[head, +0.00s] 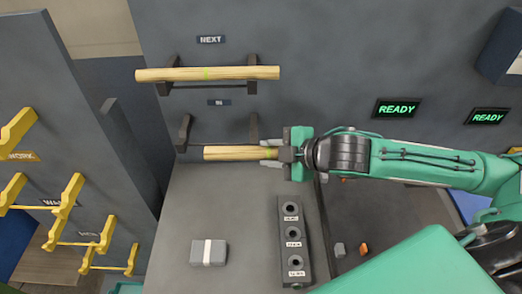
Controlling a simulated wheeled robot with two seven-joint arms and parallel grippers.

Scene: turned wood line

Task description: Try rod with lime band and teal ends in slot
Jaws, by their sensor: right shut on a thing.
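A pale wooden rod (230,153) lies level, its right part in my right gripper (270,153). The gripper is shut on it, and the fingers cover that end. No band or teal end shows on its visible part. It is just in front of the lower rack (220,145); I cannot tell whether it touches the rack. Another wooden rod (240,73) with a lime band near its middle rests on the upper rack under the NEXT sign; no teal shows on its ends. A dark block (293,262) with three labelled round holes stands on the bench. My left gripper is out of view.
A grey block with a white stripe (208,252) sits on the grey bench (180,215). Yellow brackets (75,190) stick out at the left. Two green READY displays (397,108) are on the back panel. Small grey and orange pieces (364,249) lie right of the holed block.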

